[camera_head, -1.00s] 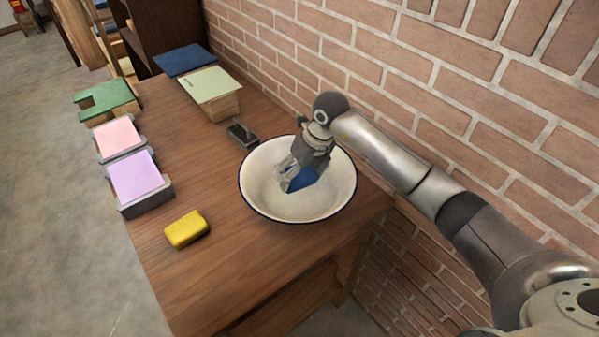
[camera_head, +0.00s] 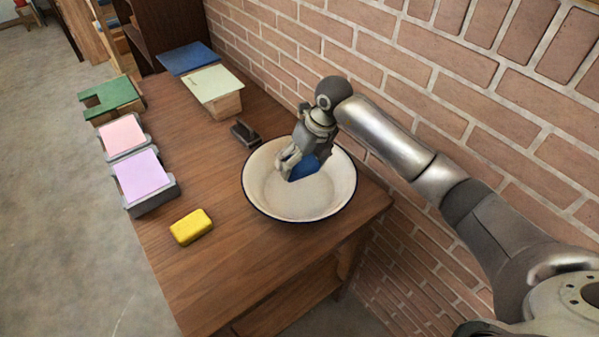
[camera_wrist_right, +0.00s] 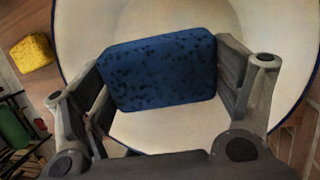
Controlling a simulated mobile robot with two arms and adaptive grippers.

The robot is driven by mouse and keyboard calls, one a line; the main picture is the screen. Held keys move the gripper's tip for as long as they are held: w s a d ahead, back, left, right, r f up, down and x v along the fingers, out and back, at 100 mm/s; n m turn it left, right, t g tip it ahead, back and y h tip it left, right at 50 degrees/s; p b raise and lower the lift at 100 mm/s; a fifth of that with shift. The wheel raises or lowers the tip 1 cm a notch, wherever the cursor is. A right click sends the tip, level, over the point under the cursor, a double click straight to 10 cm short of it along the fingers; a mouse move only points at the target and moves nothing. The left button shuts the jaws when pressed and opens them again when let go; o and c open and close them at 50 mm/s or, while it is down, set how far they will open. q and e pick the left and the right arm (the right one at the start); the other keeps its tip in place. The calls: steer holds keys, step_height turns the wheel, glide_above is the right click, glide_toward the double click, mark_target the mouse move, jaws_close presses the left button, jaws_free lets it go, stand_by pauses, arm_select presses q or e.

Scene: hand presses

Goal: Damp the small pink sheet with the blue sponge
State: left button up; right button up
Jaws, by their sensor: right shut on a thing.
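The blue sponge (camera_head: 304,167) is held in my right gripper (camera_head: 292,165), over the white basin (camera_head: 300,202) with a dark rim. In the right wrist view the blue sponge (camera_wrist_right: 158,72) sits between the two fingers of the right gripper (camera_wrist_right: 165,85), with the basin (camera_wrist_right: 165,128) behind it. The small pink sheet (camera_head: 122,134) lies flat on a grey holder at the left edge of the table, away from the gripper. My left gripper is not in view.
A yellow sponge (camera_head: 191,227) lies on the wooden table (camera_head: 215,280) left of the basin. A lilac sheet (camera_head: 142,175) on its holder is in front of the pink one. A dark block (camera_head: 245,133), a pale green board (camera_head: 213,85), a blue board (camera_head: 186,58) and a green one (camera_head: 111,97) stand further back. A brick wall runs along the right.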

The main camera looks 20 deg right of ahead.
mark_target(301, 162)
steer(key=shift+r+p, duration=1.15)
steer(key=shift+r, duration=1.05)
steer(key=shift+r, duration=0.1)
stand_by(0.4)
steer(key=shift+r+p, duration=0.95)
steer(key=shift+r, duration=0.95)
steer(key=shift+a, duration=0.1)
